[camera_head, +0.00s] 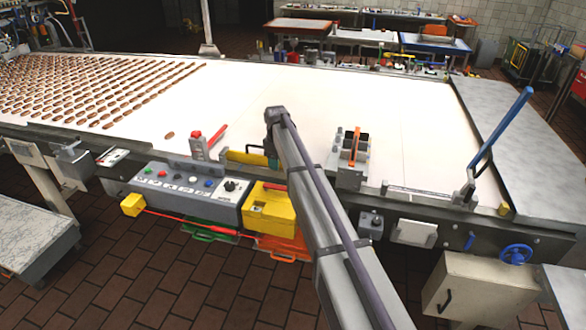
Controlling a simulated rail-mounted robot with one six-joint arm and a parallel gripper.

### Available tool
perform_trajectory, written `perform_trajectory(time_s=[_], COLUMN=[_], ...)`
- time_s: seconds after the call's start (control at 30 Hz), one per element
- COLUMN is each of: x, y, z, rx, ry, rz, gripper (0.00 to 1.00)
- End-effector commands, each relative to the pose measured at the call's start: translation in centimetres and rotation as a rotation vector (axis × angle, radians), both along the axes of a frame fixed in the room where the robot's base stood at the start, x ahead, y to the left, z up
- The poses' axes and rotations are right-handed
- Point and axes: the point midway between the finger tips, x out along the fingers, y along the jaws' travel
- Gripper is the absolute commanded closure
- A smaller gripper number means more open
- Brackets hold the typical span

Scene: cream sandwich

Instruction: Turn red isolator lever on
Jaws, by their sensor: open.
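Two levers could be the isolator lever, and I cannot tell which it is. A red lever (217,133) slants up to the right from a grey bracket (199,150) on the conveyor's near edge. An orange-red upright lever (355,144) stands on a grey box (346,175) with black parts, further right. My gripper (271,150) is at the end of my arm, between these two levers, and looks apart from both. My arm largely hides it, and I see nothing held in it. Its fingertips are not clear.
A grey control panel (188,187) with buttons and a yellow box (270,210) hang on the near side. A long blue lever (502,128) stands at the right. Brown biscuits (95,85) cover the belt's left; the belt's middle (300,90) is bare.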

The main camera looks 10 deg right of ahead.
Motion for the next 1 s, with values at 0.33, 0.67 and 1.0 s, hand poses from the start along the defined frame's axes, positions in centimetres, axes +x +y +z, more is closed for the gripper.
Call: perform_trajectory(time_s=[0.33,0.67,1.0], x=[-0.1,-0.2,-0.2], y=[0.0,0.0,0.0], z=[-0.5,-7.1,-11.2], rx=[0.001,0.001,0.001], ry=[0.001,0.001,0.001], rz=[0.166,0.164,0.163], gripper=[0.51,0.51,0.51])
